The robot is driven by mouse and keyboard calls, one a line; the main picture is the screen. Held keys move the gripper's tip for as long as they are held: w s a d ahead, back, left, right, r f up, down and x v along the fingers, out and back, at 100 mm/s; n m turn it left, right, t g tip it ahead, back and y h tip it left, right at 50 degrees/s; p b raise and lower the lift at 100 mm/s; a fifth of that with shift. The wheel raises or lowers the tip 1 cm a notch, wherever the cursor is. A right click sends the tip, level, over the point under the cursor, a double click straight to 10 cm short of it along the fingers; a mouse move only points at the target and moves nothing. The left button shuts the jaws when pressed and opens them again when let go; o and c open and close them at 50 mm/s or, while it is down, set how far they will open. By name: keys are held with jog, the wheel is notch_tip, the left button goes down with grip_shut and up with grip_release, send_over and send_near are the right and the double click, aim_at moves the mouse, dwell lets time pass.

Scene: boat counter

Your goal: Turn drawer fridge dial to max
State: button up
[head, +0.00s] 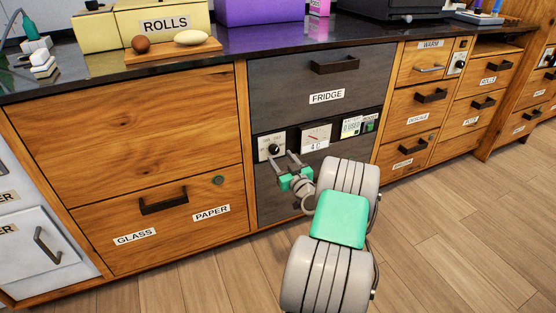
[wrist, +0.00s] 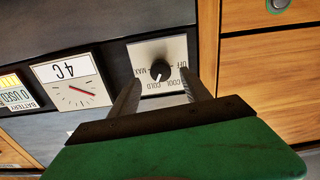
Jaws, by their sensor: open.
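The fridge dial (head: 273,149) is a black round knob on a white plate in the panel under the grey FRIDGE drawer. In the wrist view, which is upside down, the knob (wrist: 160,71) has a white mark pointing down and slightly left, near COLD. MAX is at the plate's left and OFF at its right. My gripper (head: 286,159) is open in front of the plate, its fingers just below and right of the knob in the head view. In the wrist view my gripper (wrist: 161,81) has one finger on each side of the knob; contact is not visible.
Beside the dial is a gauge (head: 316,138) labelled 4C, then a battery display (head: 352,127). The FRIDGE drawer handle (head: 334,65) sticks out above. Wooden drawers flank the fridge. The dark counter (head: 100,72) holds a board and boxes. The floor in front is clear.

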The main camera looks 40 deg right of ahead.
aim_at(275, 151)
jog(key=shift+x, duration=1.55)
jog(key=shift+c, duration=0.5)
grip_shut()
